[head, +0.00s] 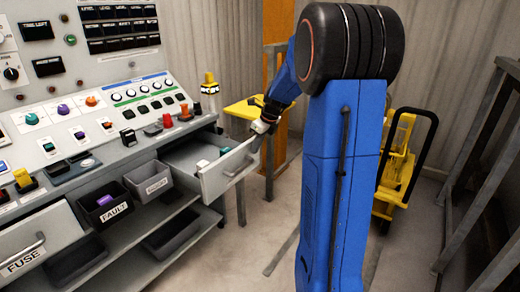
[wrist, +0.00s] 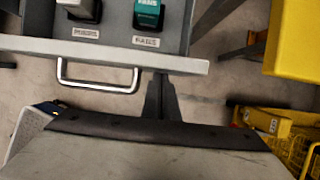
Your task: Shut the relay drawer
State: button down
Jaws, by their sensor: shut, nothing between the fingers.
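A grey drawer stands pulled open on the right side of the console, its front panel (head: 228,170) facing right. I take it as the relay drawer, but no label on its front is readable. In the wrist view its front edge (wrist: 60,50) crosses the picture, with a silver bar handle (wrist: 100,87) below. A white relay (wrist: 80,8) and a teal relay (wrist: 147,14) sit inside. My gripper (wrist: 159,80) is shut and empty, just outside the drawer front, to the right of the handle. I cannot tell if its tips touch the panel. It also shows in the head view (head: 257,140).
A drawer labelled FUSE (head: 38,240) is at the lower left. Open bins (head: 105,208) sit below the console. A yellow table (head: 245,108) stands behind my gripper, and a yellow cart (head: 398,160) stands to the right. The floor before the console is clear.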

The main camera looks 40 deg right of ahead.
jog(key=w+a, duration=0.4)
jog(key=w, duration=0.7)
jog(key=w+a, duration=0.4)
jog(key=w, duration=0.7)
jog(key=shift+w+a+r, duration=0.1)
jog(key=shift+w+r, duration=0.05)
jog(key=shift+w, duration=0.05)
jog(key=shift+s, duration=0.1)
